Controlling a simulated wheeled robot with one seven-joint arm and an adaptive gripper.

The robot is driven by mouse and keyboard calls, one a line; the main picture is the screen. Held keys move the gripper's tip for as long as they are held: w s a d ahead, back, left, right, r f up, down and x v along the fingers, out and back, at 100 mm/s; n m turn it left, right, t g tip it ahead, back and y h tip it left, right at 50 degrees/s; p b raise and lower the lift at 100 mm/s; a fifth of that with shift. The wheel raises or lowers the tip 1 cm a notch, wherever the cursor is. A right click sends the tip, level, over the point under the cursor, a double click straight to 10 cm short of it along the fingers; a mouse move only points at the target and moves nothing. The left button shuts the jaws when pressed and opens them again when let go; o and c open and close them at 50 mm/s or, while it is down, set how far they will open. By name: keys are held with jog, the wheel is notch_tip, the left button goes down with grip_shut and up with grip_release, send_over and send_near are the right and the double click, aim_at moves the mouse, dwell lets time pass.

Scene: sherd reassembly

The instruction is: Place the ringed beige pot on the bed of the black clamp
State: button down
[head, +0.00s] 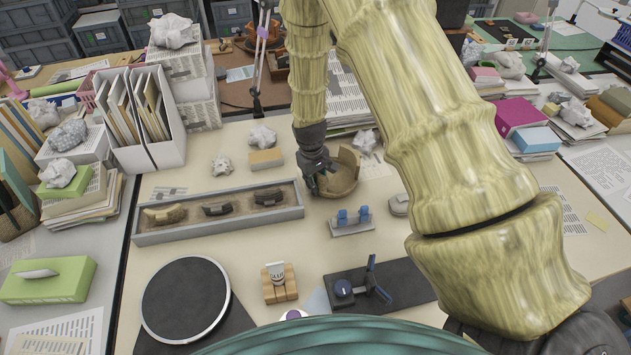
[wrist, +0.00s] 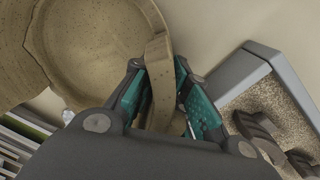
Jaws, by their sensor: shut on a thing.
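The ringed beige pot (head: 343,177) stands on the table behind the tray's right end, its wall uneven in height. In the wrist view the pot (wrist: 95,45) shows its round inside, and a strip of its wall passes between my teal finger pads. My gripper (head: 316,187) is at the pot's left side, shut on that wall; it also shows in the wrist view (wrist: 163,100). The black clamp (head: 371,284) lies at the front on a dark flat base with a blue knob and an upright arm. Its bed looks empty.
A grey sand tray (head: 150,238) with several dark and tan sherds lies left of the pot. A small stand with blue pieces (head: 351,221) sits between pot and clamp. A wooden block with a white tube (head: 279,283) and a round black turntable (head: 185,299) are left of the clamp.

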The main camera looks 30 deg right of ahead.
jog(key=shift+f, duration=0.2)
jog(key=c, duration=1.4)
grip_release()
